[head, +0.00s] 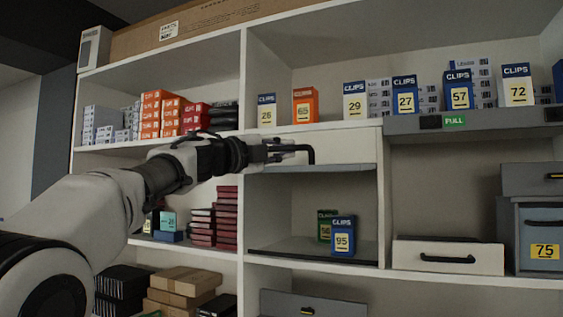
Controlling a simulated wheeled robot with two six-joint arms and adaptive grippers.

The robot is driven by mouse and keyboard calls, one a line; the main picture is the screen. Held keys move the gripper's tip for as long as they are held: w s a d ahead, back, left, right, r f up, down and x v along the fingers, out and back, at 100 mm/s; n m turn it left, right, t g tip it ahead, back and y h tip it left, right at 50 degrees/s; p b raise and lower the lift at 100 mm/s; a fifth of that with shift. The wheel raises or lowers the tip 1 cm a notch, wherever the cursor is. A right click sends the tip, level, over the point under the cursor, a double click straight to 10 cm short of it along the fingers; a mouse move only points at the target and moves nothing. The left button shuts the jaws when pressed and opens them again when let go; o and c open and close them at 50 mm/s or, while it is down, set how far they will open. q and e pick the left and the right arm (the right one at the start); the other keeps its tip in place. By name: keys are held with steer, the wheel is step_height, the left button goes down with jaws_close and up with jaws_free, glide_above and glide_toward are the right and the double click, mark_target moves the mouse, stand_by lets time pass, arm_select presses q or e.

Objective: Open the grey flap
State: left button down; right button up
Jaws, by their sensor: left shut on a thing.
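The grey flap (345,168) stands out about level above an open compartment in the middle of the shelving. I see it nearly edge-on, with a pale panel behind it. Its black bar handle (311,154) rises from its upper face. My left gripper (280,150) reaches in from the left and is shut on this handle at its left part. The fingertips are small and partly merge with the dark handle. Below the flap, a green box (325,224) and a blue box marked 95 (343,237) stand in the open compartment. My right gripper is not in view.
Several numbered clip boxes, such as the orange one (305,105), stand on the shelf just above. A grey ledge with a FULL label (455,121) is to the right. A white drawer (448,257) and a grey bin marked 75 (541,232) sit lower right.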

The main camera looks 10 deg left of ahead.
arm_select(q)
steer(key=shift+r, duration=0.25)
steer(key=c, duration=1.4)
jaws_free()
steer(key=shift+d, duration=0.15)
steer(key=shift+c, duration=0.2)
steer(key=shift+s+a+f, duration=0.1)
steer(key=shift+s+a, duration=0.2)
steer(key=shift+a, duration=0.1)
steer(key=v, duration=1)
steer(key=shift+s, duration=0.35)
steer(key=shift+a+f, duration=0.2)
